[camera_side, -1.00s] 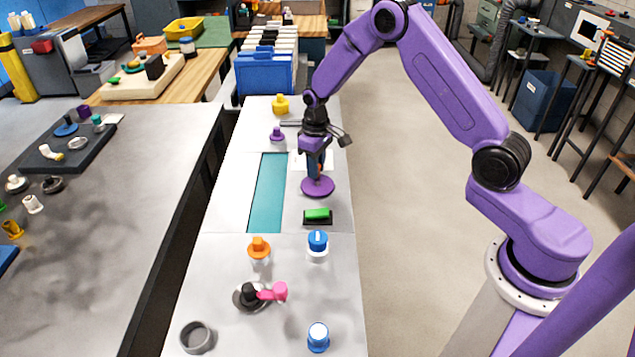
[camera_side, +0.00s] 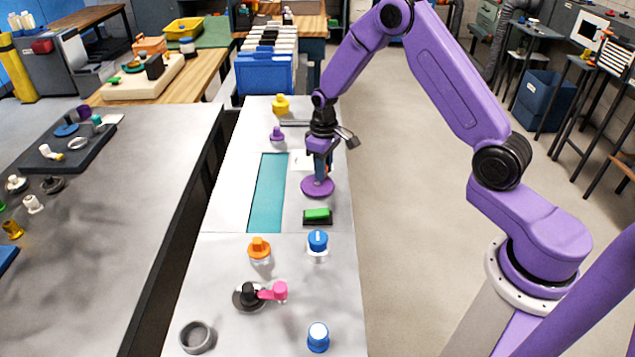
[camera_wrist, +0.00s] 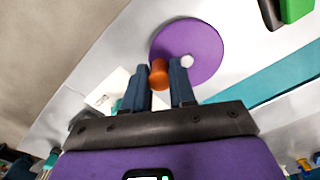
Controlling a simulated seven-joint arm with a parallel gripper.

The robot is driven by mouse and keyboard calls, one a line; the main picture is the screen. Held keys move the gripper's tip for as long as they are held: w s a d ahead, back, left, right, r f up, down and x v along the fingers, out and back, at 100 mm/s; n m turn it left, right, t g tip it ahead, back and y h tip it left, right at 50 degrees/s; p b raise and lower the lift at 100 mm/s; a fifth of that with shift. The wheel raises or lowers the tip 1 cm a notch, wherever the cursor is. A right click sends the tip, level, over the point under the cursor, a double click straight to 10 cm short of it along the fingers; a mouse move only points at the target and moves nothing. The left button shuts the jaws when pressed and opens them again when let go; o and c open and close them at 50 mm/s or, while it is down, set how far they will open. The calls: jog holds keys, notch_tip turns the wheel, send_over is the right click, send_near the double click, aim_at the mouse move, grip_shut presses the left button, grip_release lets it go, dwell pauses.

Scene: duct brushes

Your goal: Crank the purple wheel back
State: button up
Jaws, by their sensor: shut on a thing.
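The purple wheel (camera_side: 317,187) is a flat disc on the white bench top, to the right of the teal strip. In the wrist view the wheel (camera_wrist: 203,45) shows a pale hub and an orange crank knob (camera_wrist: 158,75) near its rim. My gripper (camera_side: 321,172) is over the wheel, pointing down. In the wrist view the two dark blue fingers of my gripper (camera_wrist: 159,82) stand on either side of the orange knob, shut on it. In the side view the fingers hide most of the knob.
A green-topped black block (camera_side: 317,215) sits just in front of the wheel. The teal strip (camera_side: 268,190) lies to its left. A blue knob (camera_side: 318,241), an orange knob (camera_side: 259,248) and a pink-handled crank (camera_side: 272,292) stand nearer. A purple knob (camera_side: 277,134) and yellow knob (camera_side: 280,104) are behind.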

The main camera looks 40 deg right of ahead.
aim_at(329, 185)
jog(key=shift+s+d+f, duration=0.1)
jog(key=shift+s+d, duration=0.05)
jog(key=shift+s, duration=0.3)
jog(key=shift+s+d+f, duration=0.1)
jog(key=shift+s+d, duration=0.05)
jog(key=shift+s, duration=0.25)
jog(key=shift+s+a+r, duration=0.1)
jog(key=shift+s+a, duration=0.1)
jog(key=shift+s, duration=0.45)
jog(key=shift+a, duration=0.1)
jog(key=shift+s+a+r, duration=0.1)
jog(key=shift+s+a, duration=0.15)
jog(key=shift+a, duration=0.35)
jog(key=shift+r, duration=0.1)
